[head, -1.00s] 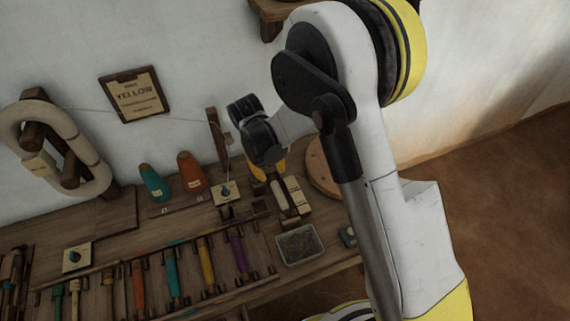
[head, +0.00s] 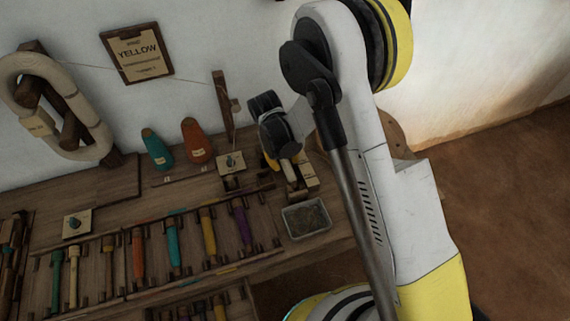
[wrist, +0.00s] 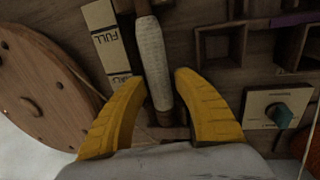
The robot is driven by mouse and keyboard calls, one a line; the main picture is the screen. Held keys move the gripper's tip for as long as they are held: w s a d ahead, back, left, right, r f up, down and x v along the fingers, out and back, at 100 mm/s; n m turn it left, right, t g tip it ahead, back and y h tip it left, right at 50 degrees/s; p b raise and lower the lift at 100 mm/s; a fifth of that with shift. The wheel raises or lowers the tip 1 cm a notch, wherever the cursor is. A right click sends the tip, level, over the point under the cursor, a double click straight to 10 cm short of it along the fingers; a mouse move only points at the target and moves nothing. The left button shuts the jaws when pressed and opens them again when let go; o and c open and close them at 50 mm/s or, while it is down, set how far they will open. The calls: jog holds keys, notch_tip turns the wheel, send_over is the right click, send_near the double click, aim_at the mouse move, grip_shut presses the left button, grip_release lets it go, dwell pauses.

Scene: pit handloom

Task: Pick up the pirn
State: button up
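The pirn (wrist: 153,55), wound with white yarn on a dark wooden core, lies lengthwise in the wrist view with its near end between the fingers. My gripper (wrist: 158,84) is open, with one yellow finger on each side of the pirn. A narrow gap shows on the right side; the left fingertip is very close to the pirn, and I cannot tell whether it touches. In the head view the pirn (head: 289,172) is small and partly hidden by my wrist.
A pale card reading FULL (wrist: 107,38) lies left of the pirn. A round wooden disc (wrist: 45,90) stands further left. Wooden compartments (wrist: 218,45) and a teal knob (wrist: 279,115) are on the right. A grey tray (head: 306,218) and a rack of coloured pirns (head: 172,245) share the bench.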

grip_shut()
jog(key=shift+r, duration=0.1)
